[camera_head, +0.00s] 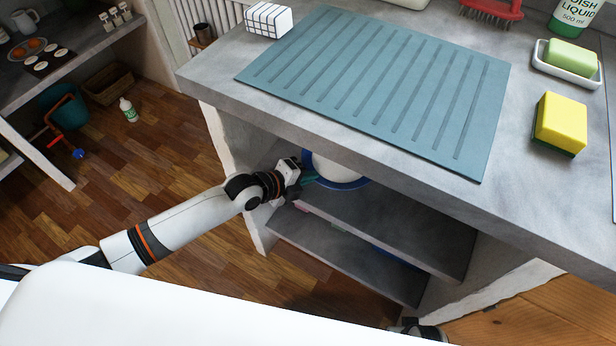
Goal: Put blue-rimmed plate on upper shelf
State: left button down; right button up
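The blue-rimmed plate (346,183) shows in part under the counter, over the upper shelf (400,222); the counter's edge hides the rest of it. My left gripper (306,180) reaches in from the left to the plate's left rim. Its fingertips are small and partly in shadow, so I cannot tell whether they are shut on the rim. I cannot tell whether the plate touches the shelf. My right gripper is not clearly visible; only a dark part of my own body shows at the bottom edge.
The counter (215,75) overhangs the shelves. A lower shelf (340,262) lies below, with a blue item partly visible between them. On top are a teal drying mat (380,80), a yellow sponge (561,122), a soap dish (567,65) and a checked block (268,20).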

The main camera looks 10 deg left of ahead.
pick_arm(q)
jog(key=c, duration=1.9)
grip_release()
jog(key=shift+c, duration=0.2)
pick_arm(e)
jog(key=shift+r, duration=0.1)
pick_arm(q)
jog(key=shift+r, duration=0.1)
pick_arm(e)
jog(key=shift+r, duration=0.1)
